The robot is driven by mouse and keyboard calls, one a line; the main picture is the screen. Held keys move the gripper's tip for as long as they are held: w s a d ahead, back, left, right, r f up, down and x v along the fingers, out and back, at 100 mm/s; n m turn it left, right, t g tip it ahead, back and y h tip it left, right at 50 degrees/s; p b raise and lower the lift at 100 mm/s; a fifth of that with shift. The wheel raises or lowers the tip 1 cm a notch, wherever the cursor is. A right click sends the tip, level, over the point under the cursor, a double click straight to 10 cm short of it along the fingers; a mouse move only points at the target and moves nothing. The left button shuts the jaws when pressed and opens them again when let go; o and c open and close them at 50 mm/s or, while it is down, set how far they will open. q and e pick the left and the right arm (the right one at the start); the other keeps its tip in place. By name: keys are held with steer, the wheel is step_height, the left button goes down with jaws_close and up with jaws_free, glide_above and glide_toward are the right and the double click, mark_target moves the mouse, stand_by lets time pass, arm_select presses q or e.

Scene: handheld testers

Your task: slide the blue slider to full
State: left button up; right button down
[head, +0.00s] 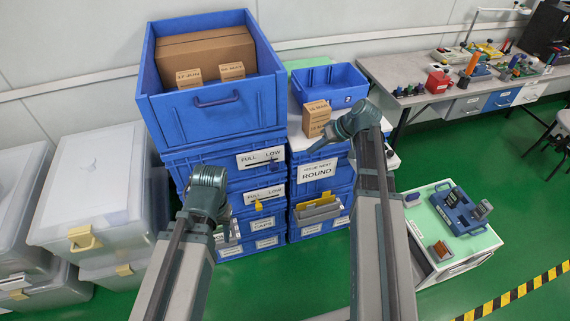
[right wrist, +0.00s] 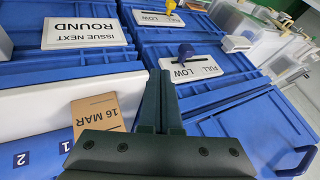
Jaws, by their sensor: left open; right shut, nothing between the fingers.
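The blue slider (right wrist: 185,52) is a round-headed knob on a white plate (right wrist: 197,70) marked LOW and FULL. It sits nearer the LOW end of its slot. In the head view that plate (head: 260,157) is on the upper blue crate front, FULL at left and LOW at right. My right gripper (head: 312,149) is shut and empty, to the right of the plate. In the right wrist view its closed fingertips (right wrist: 160,75) appear just below and left of the knob, with no clear contact. My left gripper (head: 229,235) is lower, in front of the crates.
A yellow slider (right wrist: 171,6) sits on another LOW/FULL plate (head: 264,193) below. An ISSUE NEXT ROUND sign (head: 317,171) is to the right. A 16 MAR carton (head: 316,117) stands near my right wrist. A large blue bin (head: 211,117) rises above the plates.

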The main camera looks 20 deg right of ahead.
mark_target(273, 165)
steer(key=shift+d+f, duration=0.1)
stand_by(0.3)
steer(key=w+a+f+b, duration=0.3)
steer(key=a+f+b, duration=0.4)
steer(key=a+b, duration=0.1)
steer(key=shift+w+a+f, duration=0.25)
steer(key=shift+a+f, duration=0.1)
steer(key=shift+a, duration=0.05)
steer(key=a, duration=0.7)
steer(key=shift+s+a, duration=0.15)
steer(key=shift+a, duration=0.15)
steer(key=shift+d, duration=0.1)
